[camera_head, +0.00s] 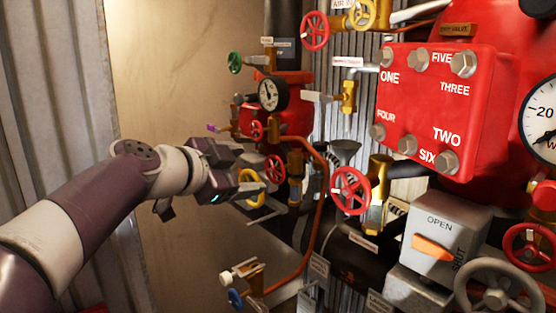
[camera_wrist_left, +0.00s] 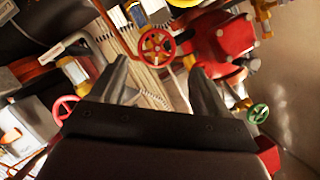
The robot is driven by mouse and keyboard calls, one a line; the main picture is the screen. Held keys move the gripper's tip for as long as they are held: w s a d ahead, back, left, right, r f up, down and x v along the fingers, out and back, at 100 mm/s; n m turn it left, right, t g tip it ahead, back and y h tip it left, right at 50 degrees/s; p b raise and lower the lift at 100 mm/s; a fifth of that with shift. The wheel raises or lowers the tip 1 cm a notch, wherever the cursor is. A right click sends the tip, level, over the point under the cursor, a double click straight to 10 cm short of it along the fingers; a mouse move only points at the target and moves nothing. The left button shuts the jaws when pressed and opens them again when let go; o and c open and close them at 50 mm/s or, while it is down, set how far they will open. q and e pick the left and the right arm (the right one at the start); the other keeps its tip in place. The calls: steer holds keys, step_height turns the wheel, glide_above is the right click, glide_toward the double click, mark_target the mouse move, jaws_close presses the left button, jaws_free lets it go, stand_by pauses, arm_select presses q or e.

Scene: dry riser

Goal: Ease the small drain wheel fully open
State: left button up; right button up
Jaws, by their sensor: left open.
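My left gripper (camera_head: 242,170) reaches in from the left, open and empty, in front of the pipework. A small yellow wheel (camera_head: 252,190) shows just beside its lower finger in the head view; I cannot tell whether they touch. A small red wheel (camera_head: 275,168) is just right of the fingers. In the left wrist view the two spread fingers (camera_wrist_left: 162,80) have a red wheel (camera_wrist_left: 157,44) beyond the gap between them. No readable label shows which wheel is the drain wheel. A small blue wheel (camera_head: 236,299) sits low on a brass valve. My right gripper is not in view.
A large red wheel (camera_head: 351,190), a copper pipe (camera_head: 321,200) and a gauge (camera_head: 272,94) crowd the space right of the gripper. A red numbered block (camera_head: 430,105) and a grey OPEN/SHUT box (camera_head: 445,235) stand farther right. The tan wall (camera_head: 170,90) at left is bare.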

mark_target(272, 169)
arm_select(q)
steer(key=p+x, duration=0.6)
steer(key=x, duration=0.4)
steer(key=shift+w+d, duration=0.15)
steer(key=shift+d, duration=0.1)
steer(key=shift+d+f, duration=0.2)
steer(key=shift+d, duration=0.1)
steer(key=shift+w, duration=0.15)
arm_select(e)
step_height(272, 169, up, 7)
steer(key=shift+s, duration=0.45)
arm_select(q)
steer(key=shift+w+f, duration=0.1)
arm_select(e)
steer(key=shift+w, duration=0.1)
arm_select(q)
steer(key=c, duration=0.7)
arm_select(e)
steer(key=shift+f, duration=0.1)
